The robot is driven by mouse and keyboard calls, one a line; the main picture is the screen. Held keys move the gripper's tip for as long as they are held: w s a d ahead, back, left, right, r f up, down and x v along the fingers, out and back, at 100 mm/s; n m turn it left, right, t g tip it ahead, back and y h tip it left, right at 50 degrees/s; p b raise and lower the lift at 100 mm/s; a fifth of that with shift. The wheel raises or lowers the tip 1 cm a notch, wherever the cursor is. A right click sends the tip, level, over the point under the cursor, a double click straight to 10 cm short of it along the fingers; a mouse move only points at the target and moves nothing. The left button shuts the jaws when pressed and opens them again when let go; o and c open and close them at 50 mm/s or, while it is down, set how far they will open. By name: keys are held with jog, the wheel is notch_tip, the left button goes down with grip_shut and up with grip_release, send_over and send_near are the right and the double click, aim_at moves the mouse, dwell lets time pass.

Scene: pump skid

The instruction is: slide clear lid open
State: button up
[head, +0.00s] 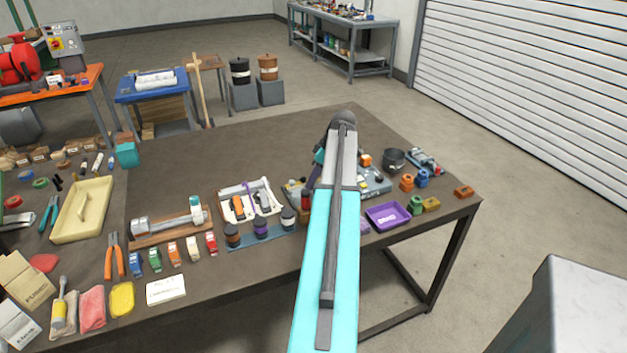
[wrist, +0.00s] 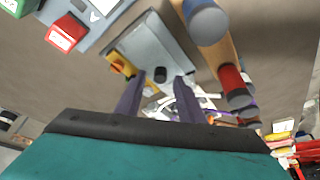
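A pale grey, partly see-through panel (wrist: 150,42), which looks like the clear lid, shows in the wrist view beyond my fingers. A small black knob (wrist: 160,74) stands near its edge closest to me. My gripper (wrist: 161,81) is open, with its two dark fingers apart, one on each side of the knob in the picture. Nothing is seen held. Whether the fingers are level with the knob or touch it, I cannot tell. In the head view my arm hides the gripper tips and most of the lid's area.
A yellow-orange part (wrist: 119,64) sits beside the panel. A purple tray (head: 388,216), a dark pot (head: 393,158) and several small coloured blocks crowd the bench's right end. The bench's back middle (head: 230,155) is clear.

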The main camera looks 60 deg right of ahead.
jog(key=b+v, duration=0.2)
jog(key=v, duration=1.1)
jog(key=shift+f, duration=0.1)
dwell(0.3)
